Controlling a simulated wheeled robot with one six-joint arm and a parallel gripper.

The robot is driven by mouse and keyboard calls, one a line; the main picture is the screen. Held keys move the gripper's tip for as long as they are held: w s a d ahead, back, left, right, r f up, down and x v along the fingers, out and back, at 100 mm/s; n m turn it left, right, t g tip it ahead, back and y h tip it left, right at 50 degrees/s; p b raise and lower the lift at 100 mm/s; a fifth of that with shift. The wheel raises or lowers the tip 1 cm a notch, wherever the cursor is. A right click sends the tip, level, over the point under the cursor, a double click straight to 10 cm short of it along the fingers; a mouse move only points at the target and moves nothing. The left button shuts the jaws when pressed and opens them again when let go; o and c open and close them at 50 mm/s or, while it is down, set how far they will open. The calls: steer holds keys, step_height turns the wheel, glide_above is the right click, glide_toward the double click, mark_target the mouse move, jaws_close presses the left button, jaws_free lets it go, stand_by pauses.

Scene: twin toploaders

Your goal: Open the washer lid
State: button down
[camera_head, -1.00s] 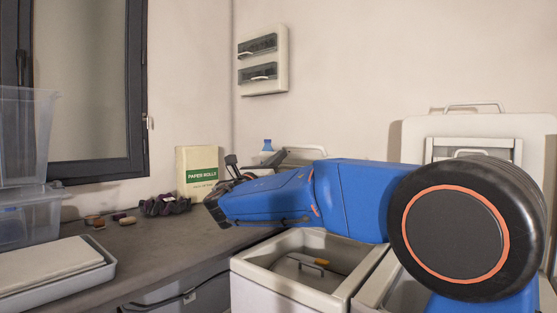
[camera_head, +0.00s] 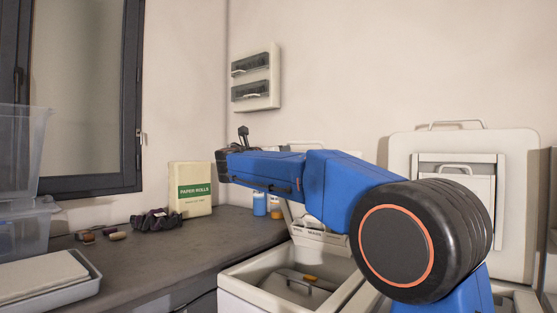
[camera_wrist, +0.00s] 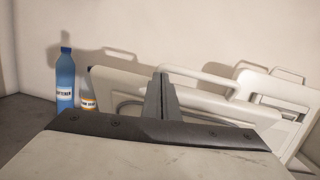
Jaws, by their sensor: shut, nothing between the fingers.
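Two white top-loading machines stand side by side. The left machine (camera_head: 232,297) shows an open top, with a grey inner cover and small handle (camera_head: 295,285) inside. Its raised lid (camera_wrist: 110,88) leans back by the wall and is mostly hidden behind my arm in the head view. The right machine's lid (camera_head: 403,150) also stands upright, with an inner panel and handle. I cannot tell which machine is the washer. My gripper (camera_head: 243,133) is shut and empty, raised in front of the wall. In the wrist view its fingers (camera_wrist: 162,97) overlap the left lid; contact is unclear.
A dark counter (camera_head: 190,245) runs along the left, with a paper rolls box (camera_head: 190,190), a dark bundle (camera_head: 157,221) and small items. A blue bottle (camera_wrist: 65,80) and an orange-labelled jar (camera_wrist: 88,103) stand by the left lid. A breaker box (camera_head: 255,80) hangs on the wall.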

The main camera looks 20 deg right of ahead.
steer(key=w+d+r+g+y, duration=0.1)
steer(key=w+d+r, duration=0.2)
steer(key=w+d, duration=0.3)
steer(key=w+d+r+y, duration=0.1)
steer(key=w+d+r, duration=0.3)
steer(key=d, duration=0.7)
steer(key=shift+w+d+g, duration=0.25)
steer(key=shift+w+g, duration=0.15)
steer(key=shift+w, duration=0.95)
